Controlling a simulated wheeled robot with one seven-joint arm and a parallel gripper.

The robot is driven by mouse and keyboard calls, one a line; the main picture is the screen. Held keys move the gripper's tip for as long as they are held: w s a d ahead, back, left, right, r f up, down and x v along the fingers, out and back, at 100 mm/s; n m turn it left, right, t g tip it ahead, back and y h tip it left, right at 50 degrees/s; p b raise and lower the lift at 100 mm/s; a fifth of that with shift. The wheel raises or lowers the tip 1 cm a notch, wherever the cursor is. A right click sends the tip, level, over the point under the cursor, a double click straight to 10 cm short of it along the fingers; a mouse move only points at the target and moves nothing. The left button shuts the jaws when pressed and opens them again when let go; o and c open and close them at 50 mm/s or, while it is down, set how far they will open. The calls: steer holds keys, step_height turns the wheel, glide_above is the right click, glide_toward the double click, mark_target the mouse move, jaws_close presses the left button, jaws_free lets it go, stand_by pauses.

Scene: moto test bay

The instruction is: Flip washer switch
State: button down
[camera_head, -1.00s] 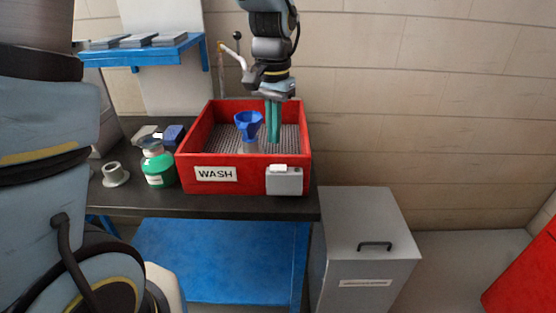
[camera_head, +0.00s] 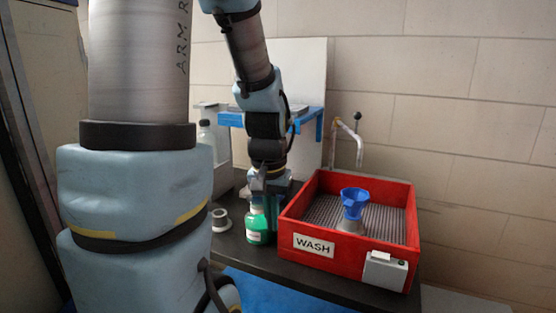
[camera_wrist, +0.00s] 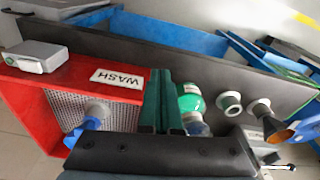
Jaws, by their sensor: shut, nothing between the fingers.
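The red washer tub (camera_head: 345,262), labelled WASH, stands on the dark bench. Its grey switch box (camera_head: 385,272) with a white switch (camera_head: 379,256) is on the front wall near the right corner. A small greenish spot shows on the box. The box also shows at the upper left of the wrist view (camera_wrist: 37,57). A blue funnel-shaped part on a grey base (camera_head: 354,205) stands inside the tub. My gripper (camera_head: 272,215) is left of the tub by the green bottle, well away from the switch. Its green fingers (camera_wrist: 161,100) are together and empty.
A green bottle (camera_head: 257,224) stands close to my gripper. A grey flanged part (camera_head: 220,219) is left of it. A tap (camera_head: 349,135) rises behind the tub, and a blue shelf (camera_head: 310,121) hangs at the back. A blue lower shelf (camera_head: 262,290) lies below.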

steer(key=s+a+n, duration=0.2)
steer(key=a, duration=0.3)
steer(key=shift+a+f, duration=0.35)
steer(key=shift+f, duration=0.05)
steer(key=w+d+r+m+b, duration=0.1)
steer(key=w+d+m+b, duration=0.3)
steer(key=d, duration=0.3)
steer(key=w+d+r+m+b, duration=0.1)
steer(key=d+m+b, duration=0.3)
steer(key=d+m, duration=0.3)
steer(key=s+d+r+m+b, duration=0.3)
steer(key=d+r+m, duration=0.1)
steer(key=d, duration=0.4)
steer(key=s+d+r+m+g+b, duration=0.1)
steer(key=s+d+r+m+b, duration=0.2)
steer(key=d+m, duration=0.3)
steer(key=d+r, duration=0.1)
steer(key=d, duration=0.1)
steer(key=shift+s+d+r+m, duration=0.2)
steer(key=shift+s+d+m, duration=0.1)
